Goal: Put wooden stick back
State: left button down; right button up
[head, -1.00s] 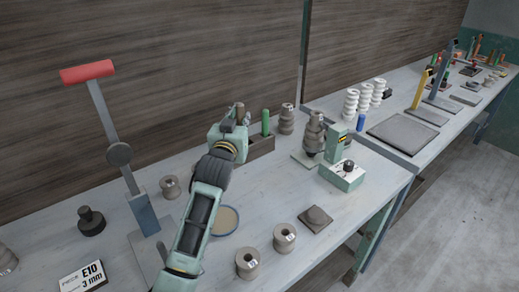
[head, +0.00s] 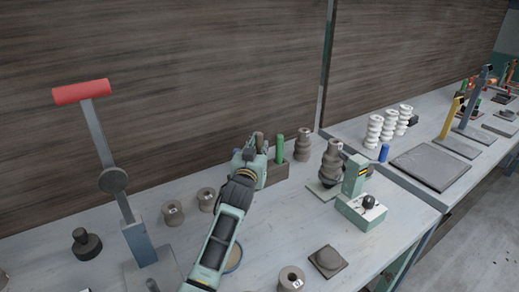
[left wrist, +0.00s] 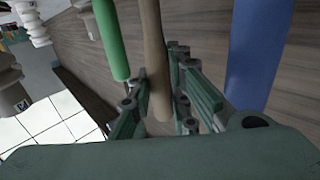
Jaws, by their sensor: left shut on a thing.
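My left gripper (head: 252,155) is shut on a brown wooden stick (head: 259,140), over the left end of a wooden holder block (head: 275,173). The stick also shows between the fingers in the left wrist view (left wrist: 156,60). A green stick (head: 280,147) stands upright in the block, just right of the gripper; it shows at the left in the wrist view (left wrist: 110,38). The gripper hides the foot of the wooden stick, so I cannot tell whether it sits in the block. My right gripper is out of view.
A large blue thing (left wrist: 258,50) is close at the right in the wrist view. A stack of grey-brown rings (head: 332,160) and a green device (head: 360,205) stand right of the block. Small cups (head: 206,199) and a red-handled press (head: 137,240) are at left.

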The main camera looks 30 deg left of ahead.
pick_arm(q)
jog(key=shift+f, duration=0.25)
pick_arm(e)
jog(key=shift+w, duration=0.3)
pick_arm(q)
jog(key=shift+f, duration=0.15)
jog(key=c, duration=1.7)
grip_release()
jog(key=shift+o, duration=0.2)
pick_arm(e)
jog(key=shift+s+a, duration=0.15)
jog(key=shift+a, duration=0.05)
